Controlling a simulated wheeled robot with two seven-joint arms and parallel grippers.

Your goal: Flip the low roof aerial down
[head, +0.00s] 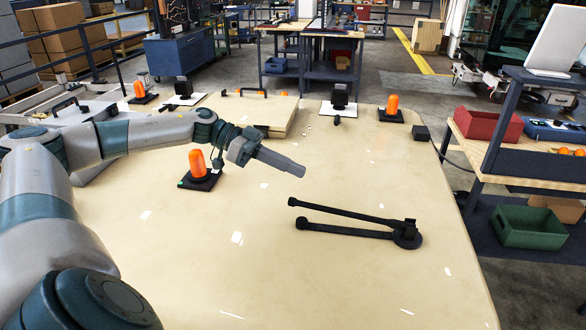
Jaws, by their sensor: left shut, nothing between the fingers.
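The low roof aerial (350,214) is a thin black rod with a knobbed tip, on the cream cab roof (250,270) right of centre. Its hinged base (407,236) is at its right end, and the rod reaches left at a low angle. A second dark bar with a rounded end runs just below it; I cannot tell whether this is its shadow or another part. My left gripper (301,171) is shut and empty, above the roof, pointing right. It is apart from the aerial, up and beyond the rod's tip in the picture. My right gripper is out of view.
An orange beacon (197,164) stands close below my left wrist. Another beacon (391,105) and a black lamp (340,97) stand along the far edge. A raised hatch (270,112) lies behind my gripper. The near roof is clear. A workbench (520,160) stands at right.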

